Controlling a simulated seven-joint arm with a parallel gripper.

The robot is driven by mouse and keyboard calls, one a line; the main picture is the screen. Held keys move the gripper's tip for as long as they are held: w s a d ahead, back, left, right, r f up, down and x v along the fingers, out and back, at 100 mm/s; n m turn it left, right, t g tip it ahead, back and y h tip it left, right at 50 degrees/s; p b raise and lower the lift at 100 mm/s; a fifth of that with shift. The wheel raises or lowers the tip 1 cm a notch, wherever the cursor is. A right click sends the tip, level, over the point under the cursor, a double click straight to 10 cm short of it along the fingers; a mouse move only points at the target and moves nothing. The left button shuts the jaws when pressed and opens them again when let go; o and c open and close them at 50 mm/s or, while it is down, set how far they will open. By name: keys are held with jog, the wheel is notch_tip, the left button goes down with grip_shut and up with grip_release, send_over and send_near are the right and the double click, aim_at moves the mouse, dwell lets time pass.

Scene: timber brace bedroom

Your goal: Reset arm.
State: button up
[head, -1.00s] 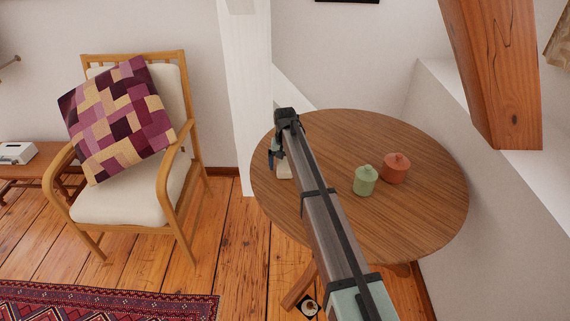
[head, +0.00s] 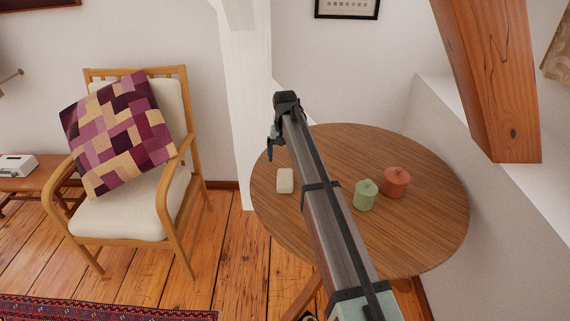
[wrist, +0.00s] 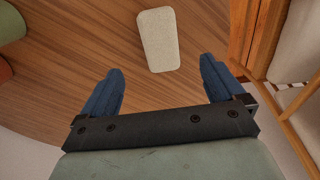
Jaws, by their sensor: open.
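My gripper (head: 271,150) is at the end of my arm, over the left part of the round wooden table, partly hidden by the arm in the head view. In the wrist view my gripper (wrist: 161,66) shows its two blue fingers spread apart with nothing held between them. A cream-white block (head: 285,181) lies on the table, below and apart from my gripper. The block also shows in the wrist view (wrist: 158,40), beyond and between the fingertips.
The round table (head: 432,225) also bears a green lidded jar (head: 365,196) and a reddish lidded jar (head: 396,183). A white post (head: 245,110) stands behind its left edge. A slanted timber brace (head: 490,80) is at right. An armchair (head: 120,221) stands at left.

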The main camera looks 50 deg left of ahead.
jog(key=shift+r, duration=0.55)
